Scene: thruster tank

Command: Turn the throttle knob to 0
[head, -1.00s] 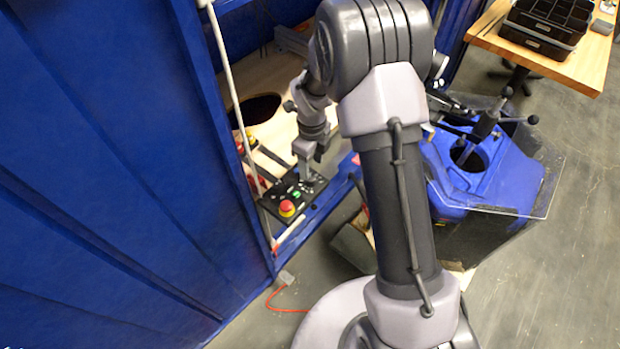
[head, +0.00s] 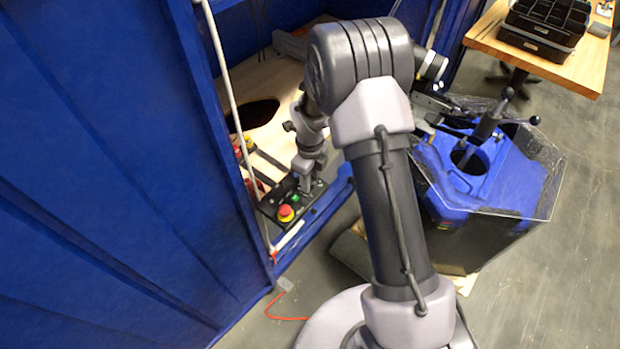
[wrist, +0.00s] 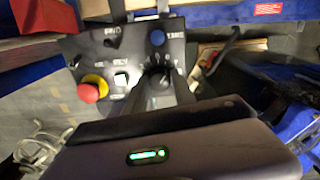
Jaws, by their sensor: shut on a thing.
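The black control panel (wrist: 75,46) carries the throttle knob, a small black knob (wrist: 155,78) with white marks around it. My gripper (wrist: 160,90) is at the knob in the wrist view and is shut on it. The fingers and the gripper body hide the knob's lower part, and I cannot read the value it points to. In the head view the panel (head: 268,208) sits at the edge of the blue enclosure, and my gripper (head: 304,187) reaches down onto it from above.
A red stop button (wrist: 88,92) on a yellow ring and a lit switch (wrist: 121,79) are left of the knob. A blue button (wrist: 157,38) is beyond it. A white pole (head: 228,90) stands left of the arm. A blue machine (head: 490,185) is at right.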

